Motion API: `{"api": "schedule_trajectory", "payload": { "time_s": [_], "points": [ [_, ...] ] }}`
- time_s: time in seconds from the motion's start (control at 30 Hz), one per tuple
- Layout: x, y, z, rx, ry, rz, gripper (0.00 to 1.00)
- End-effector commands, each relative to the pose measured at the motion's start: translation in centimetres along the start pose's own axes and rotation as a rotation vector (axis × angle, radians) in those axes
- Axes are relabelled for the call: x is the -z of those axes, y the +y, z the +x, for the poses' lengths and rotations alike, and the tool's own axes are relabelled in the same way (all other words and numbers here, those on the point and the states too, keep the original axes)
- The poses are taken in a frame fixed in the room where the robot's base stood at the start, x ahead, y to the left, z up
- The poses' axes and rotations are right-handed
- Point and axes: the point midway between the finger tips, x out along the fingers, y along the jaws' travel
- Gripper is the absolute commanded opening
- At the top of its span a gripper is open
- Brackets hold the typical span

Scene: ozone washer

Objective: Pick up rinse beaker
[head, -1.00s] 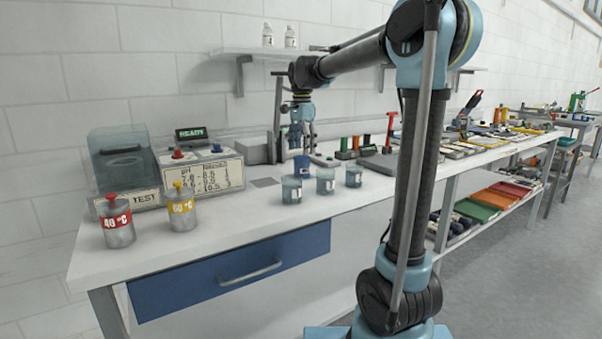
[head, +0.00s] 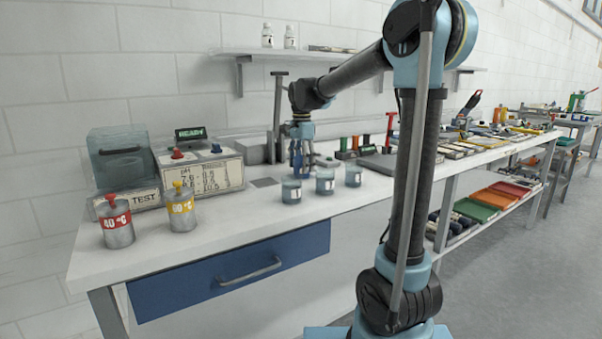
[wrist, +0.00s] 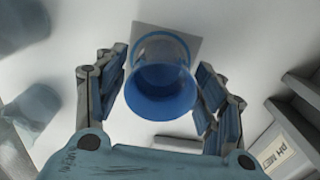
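A blue, clear-walled beaker (wrist: 161,90), which I take to be the rinse beaker, stands upright between the fingers of my gripper (wrist: 163,78) in the wrist view. The fingers are open, one on each side of it, with narrow gaps that make contact unlikely. There the fingers and that front beaker mostly hide the blue beaker.
A pH meter (wrist: 283,150) is at the wrist view's lower right. Red and yellow labelled canisters (head: 116,222) (head: 181,208) stand at the bench's left. The bench front (head: 245,222) is clear.

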Motion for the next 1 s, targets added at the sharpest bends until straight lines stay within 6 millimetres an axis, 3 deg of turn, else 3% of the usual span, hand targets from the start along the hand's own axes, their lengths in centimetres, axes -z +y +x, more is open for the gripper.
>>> {"api": "schedule_trajectory", "payload": {
  "time_s": [0.03, 0.2, 0.57, 1.0],
  "points": [
    [0.0, 0.0, 0.0, 0.000, 0.000, 0.000, 0.44],
    [0.0, 0.0, 0.0, 0.000, 0.000, 0.000, 0.10],
    [0.0, 0.0, -0.6, 0.000, 0.000, -0.001, 0.10],
    [-0.1, 0.0, -7.7, 0.000, 0.000, -0.001, 0.10]
  ]
}}
